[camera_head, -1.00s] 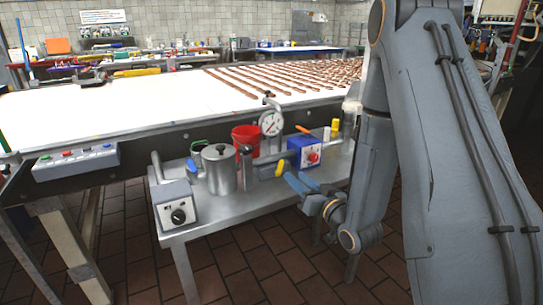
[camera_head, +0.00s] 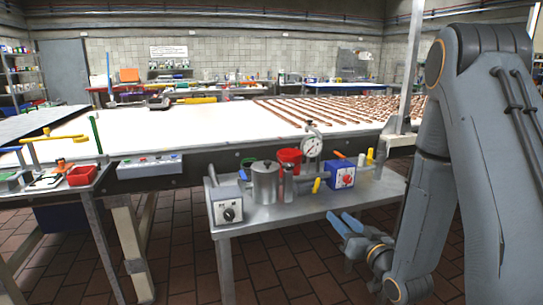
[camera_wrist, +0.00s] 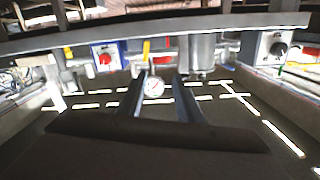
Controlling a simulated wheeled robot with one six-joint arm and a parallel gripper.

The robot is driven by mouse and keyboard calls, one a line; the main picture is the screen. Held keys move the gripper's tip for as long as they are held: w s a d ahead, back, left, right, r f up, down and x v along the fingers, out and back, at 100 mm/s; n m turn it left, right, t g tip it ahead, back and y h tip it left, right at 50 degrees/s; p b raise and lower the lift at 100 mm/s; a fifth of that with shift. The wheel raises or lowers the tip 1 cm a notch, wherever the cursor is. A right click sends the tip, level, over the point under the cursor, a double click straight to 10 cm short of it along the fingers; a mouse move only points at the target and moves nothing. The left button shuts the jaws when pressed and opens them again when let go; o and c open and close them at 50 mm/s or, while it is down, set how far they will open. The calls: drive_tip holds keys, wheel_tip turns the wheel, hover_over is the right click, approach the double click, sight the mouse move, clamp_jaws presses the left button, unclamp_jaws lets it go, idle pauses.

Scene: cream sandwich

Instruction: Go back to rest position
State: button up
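My gripper (camera_head: 346,222) shows in the head view as two blue fingers in front of the steel side table, at about the height of its front edge. In the wrist view my gripper (camera_wrist: 160,90) has its two dark fingers apart, with nothing between them; a round dial shows beyond the gap. My grey arm stands at the right of the head view, bent down with the gripper reaching away from me.
The steel side table (camera_head: 270,222) holds a grey control box (camera_head: 227,207), a metal pot (camera_head: 265,183), a red bucket (camera_head: 290,158), a pressure gauge (camera_head: 312,147) and a blue box (camera_head: 341,174). Behind is a long white conveyor (camera_head: 215,130) with brown strips. Brown tiled floor (camera_head: 185,260) is open at left.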

drive_tip(key=s+d+f+g+h+p, duration=0.1)
drive_tip(key=s+d+f+g+h, duration=0.15)
drive_tip(key=s+g+h, duration=0.45)
drive_tip(key=s+a+r+g, duration=0.1)
drive_tip(key=s+g, duration=0.4)
drive_tip(key=s, duration=0.5)
drive_tip(key=s+a+r+m+g+y+p, duration=0.1)
drive_tip(key=s+a+r+g, duration=0.1)
drive_tip(key=s, duration=0.8)
drive_tip(key=r+g, duration=0.1)
drive_tip(key=g, duration=0.1)
drive_tip(key=shift+s+a+r+g+y+p, duration=0.2)
drive_tip(key=shift+s+g+y+p, duration=0.1)
drive_tip(key=shift+s+g, duration=0.1)
drive_tip(key=shift+w, duration=0.1)
